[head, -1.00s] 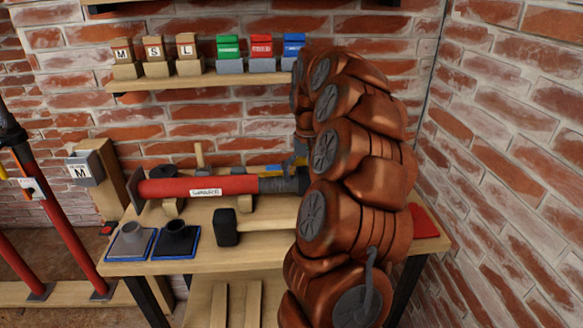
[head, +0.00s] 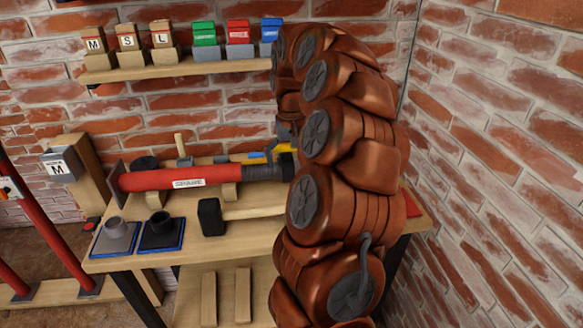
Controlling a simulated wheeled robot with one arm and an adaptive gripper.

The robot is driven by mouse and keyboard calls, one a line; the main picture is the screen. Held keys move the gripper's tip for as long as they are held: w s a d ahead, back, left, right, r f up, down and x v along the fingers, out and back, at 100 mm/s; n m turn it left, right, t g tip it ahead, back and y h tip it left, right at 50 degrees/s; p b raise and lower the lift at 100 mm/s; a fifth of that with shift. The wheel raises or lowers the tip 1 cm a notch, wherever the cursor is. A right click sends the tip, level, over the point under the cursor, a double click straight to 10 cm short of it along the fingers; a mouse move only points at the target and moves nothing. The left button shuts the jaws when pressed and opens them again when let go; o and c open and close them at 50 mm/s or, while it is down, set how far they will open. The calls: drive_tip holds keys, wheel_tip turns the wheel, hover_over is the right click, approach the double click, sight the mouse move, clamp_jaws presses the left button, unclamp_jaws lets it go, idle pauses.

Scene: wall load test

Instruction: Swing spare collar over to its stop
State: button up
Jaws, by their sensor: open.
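The red tube (head: 185,178) lies level across wooden supports on the workbench, with a white label too small to read. A dark grey ribbed collar (head: 262,172) sits around its right end, partly hidden by my arm. I cannot make out a handle or stop on it. My gripper (head: 286,142) shows only as a small grey part at the left edge of my copper arm, just above and behind the collar. It is open, its fingers mostly hidden, and I cannot tell whether it touches anything.
The workbench (head: 135,262) also holds a black-headed mallet (head: 211,217) and two cups on blue-edged mats (head: 115,237). Yellow and blue items (head: 256,155) lie behind the tube. A shelf (head: 170,72) above carries several blocks. A brick wall closes off the right.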

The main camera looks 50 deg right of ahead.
drive_tip(key=r, duration=0.4)
drive_tip(key=shift+a+r, duration=0.3)
drive_tip(key=shift+r, duration=0.1)
drive_tip(key=s+a+r+n+p, duration=0.2)
drive_tip(key=a+p, duration=0.1)
drive_tip(key=a, duration=0.7)
drive_tip(key=s+a+r+n+p, duration=0.2)
drive_tip(key=a+r+n+p, duration=0.1)
drive_tip(key=a, duration=0.7)
drive_tip(key=shift+s+a+r, duration=0.15)
drive_tip(key=shift+s+r, duration=0.1)
drive_tip(key=shift+r, duration=0.05)
drive_tip(key=shift+c, duration=0.3)
